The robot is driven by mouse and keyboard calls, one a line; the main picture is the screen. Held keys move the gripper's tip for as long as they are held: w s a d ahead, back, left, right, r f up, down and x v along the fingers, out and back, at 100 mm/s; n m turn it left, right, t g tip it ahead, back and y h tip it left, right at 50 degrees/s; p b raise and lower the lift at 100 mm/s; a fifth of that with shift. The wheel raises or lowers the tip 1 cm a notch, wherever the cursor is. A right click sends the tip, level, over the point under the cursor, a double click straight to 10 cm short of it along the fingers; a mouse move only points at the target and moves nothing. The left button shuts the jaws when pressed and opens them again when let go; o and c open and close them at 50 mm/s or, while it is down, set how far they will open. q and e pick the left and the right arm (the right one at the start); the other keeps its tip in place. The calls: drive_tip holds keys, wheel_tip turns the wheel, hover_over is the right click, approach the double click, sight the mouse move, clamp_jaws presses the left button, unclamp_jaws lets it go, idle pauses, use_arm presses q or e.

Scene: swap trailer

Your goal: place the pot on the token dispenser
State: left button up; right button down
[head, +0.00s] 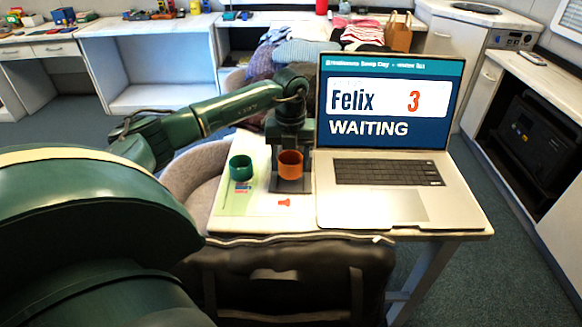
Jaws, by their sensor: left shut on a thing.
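An orange pot (290,168) is at the left part of the white table, left of the laptop. My left gripper (290,151) reaches down from above and behind it and is shut on the pot; the fingertips are partly hidden by it. A dark grey flat piece (292,185) shows just below the pot and may be part of the token dispenser, which I cannot make out clearly. Whether the pot touches it I cannot tell. A green pot (241,169) stands to the left on a pale green printed sheet (232,203). My right gripper is out of view.
An open laptop (372,190) reading "Felix 3 WAITING" fills the right of the table. A small red mark (285,202) lies in front of the orange pot. A dark chair back (290,275) stands at the front edge. Clothes (290,53) are piled behind.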

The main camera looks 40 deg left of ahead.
use_arm(q)
drive_tip(key=shift+f, duration=1.35)
drive_tip(key=shift+f, duration=0.15)
drive_tip(key=o, duration=1)
drive_tip(key=shift+r, duration=0.45)
wheel_tip(320, 180, up, 12)
drive_tip(key=shift+f, duration=0.25)
drive_tip(key=shift+d, duration=0.1)
